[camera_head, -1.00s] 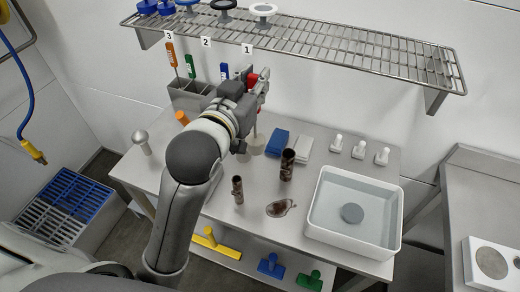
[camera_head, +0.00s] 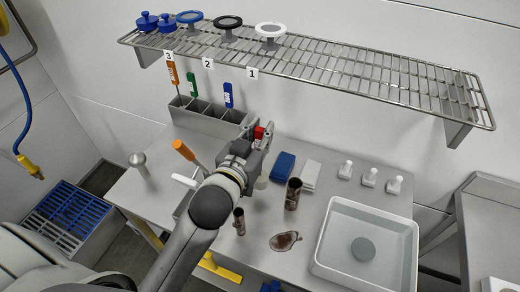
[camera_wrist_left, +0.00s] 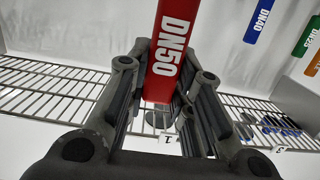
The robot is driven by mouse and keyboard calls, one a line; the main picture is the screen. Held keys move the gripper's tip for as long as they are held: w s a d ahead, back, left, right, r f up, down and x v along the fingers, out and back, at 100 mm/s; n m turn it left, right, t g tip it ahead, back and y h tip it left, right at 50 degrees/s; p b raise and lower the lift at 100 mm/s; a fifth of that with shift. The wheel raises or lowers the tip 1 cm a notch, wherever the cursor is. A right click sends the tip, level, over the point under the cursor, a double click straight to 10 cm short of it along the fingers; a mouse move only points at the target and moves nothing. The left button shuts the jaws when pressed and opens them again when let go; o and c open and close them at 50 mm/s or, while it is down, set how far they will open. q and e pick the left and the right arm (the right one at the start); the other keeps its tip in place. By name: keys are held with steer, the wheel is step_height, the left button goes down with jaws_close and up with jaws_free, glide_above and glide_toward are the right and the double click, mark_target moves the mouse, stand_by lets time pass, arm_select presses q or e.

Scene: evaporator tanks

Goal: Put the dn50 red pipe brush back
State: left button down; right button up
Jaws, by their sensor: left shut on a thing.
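The red DN50 pipe brush (camera_head: 259,132) is in my left gripper (camera_head: 256,140). The fingers are shut around its red handle, and the printed DN50 label (camera_wrist_left: 173,42) shows in the left wrist view. The gripper mostly hides the rest of the brush in the head view. The gripper is above the steel table, right of and nearer than the grey brush holder (camera_head: 207,117). Orange (camera_head: 173,74), green (camera_head: 192,85) and blue (camera_head: 228,95) handled brushes stand in the holder. The holder's right end is partly behind the gripper. My right gripper is out of view.
A wire shelf (camera_head: 350,67) with number tags hangs above. Brown pipe pieces (camera_head: 293,194), blue (camera_head: 283,167) and white blocks, white bottles and a white basin (camera_head: 325,250) stand right of the gripper. An orange-handled tool (camera_head: 184,150) is left of it.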

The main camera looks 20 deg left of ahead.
arm_select(q)
steer(key=shift+f, duration=0.75)
step_height(320, 180, down, 3)
steer(key=shift+f, duration=0.55)
steer(key=c, duration=1.7)
jaws_free()
steer(key=shift+f, duration=0.1)
steer(key=o, duration=0.4)
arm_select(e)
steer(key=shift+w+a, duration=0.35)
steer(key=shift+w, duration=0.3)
arm_select(q)
steer(key=shift+r, duration=0.2)
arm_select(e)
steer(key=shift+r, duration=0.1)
